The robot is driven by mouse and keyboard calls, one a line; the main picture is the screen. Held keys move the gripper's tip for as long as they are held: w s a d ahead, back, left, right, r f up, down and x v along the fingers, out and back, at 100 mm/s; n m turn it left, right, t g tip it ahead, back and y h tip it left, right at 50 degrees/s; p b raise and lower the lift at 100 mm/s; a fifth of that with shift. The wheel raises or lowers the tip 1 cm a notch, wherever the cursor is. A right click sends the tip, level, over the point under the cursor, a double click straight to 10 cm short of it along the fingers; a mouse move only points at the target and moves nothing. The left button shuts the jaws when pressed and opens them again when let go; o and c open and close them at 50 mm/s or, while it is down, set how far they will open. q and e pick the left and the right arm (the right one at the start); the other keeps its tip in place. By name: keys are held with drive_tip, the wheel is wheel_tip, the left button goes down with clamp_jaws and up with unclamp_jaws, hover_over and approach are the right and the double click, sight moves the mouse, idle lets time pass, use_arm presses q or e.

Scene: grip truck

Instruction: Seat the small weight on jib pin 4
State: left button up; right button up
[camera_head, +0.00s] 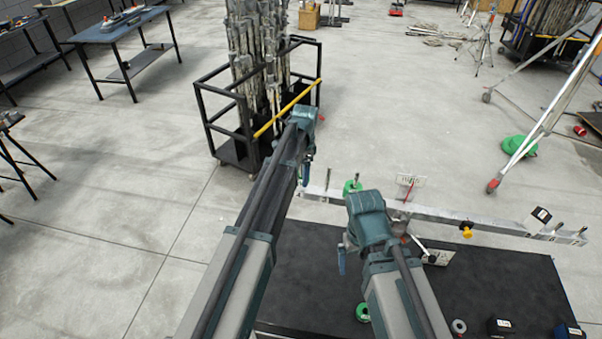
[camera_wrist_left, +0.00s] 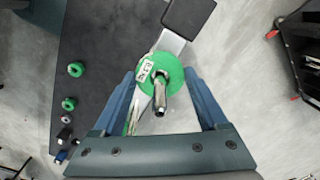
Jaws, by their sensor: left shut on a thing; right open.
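In the left wrist view my left gripper (camera_wrist_left: 160,80) has its fingers on both sides of a green disc weight (camera_wrist_left: 171,65) with a white label. The disc is over the grey metal jib bar (camera_wrist_left: 172,43). A silver pin (camera_wrist_left: 157,103) shows at the disc's lower edge; I cannot tell whether the disc is around a pin. In the head view my left gripper (camera_head: 306,172) is at the jib's (camera_head: 450,217) left end and its disc is hidden. Another green weight (camera_head: 350,188) is on the jib to its right. My right gripper (camera_head: 343,257) is open and empty, nearer to me.
A dark table (camera_head: 500,285) lies below the jib. It bears a green weight (camera_head: 363,312), a grey ring (camera_head: 459,326) and dark blocks (camera_head: 500,327). A yellow knob (camera_head: 467,232) is on the jib's right part. A black cart (camera_head: 225,125) stands behind.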

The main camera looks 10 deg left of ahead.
sight(300, 187)
use_arm(q)
drive_tip(key=shift+a+f+b, duration=0.1)
drive_tip(key=shift+f+b, duration=1.35)
drive_tip(key=shift+f, duration=0.2)
drive_tip(key=o, duration=0.9)
drive_tip(key=shift+c, duration=0.2)
drive_tip(key=shift+r, duration=0.1)
drive_tip(key=r+p, duration=1.3)
drive_tip(key=shift+d+r+p, duration=0.3)
drive_tip(key=shift+d+p, duration=0.1)
drive_tip(key=shift+f, duration=0.2)
drive_tip(key=f+b, duration=0.8)
drive_tip(key=b, duration=0.1)
drive_tip(key=f+b, duration=0.4)
drive_tip(key=f, duration=0.1)
drive_tip(key=shift+a, duration=0.4)
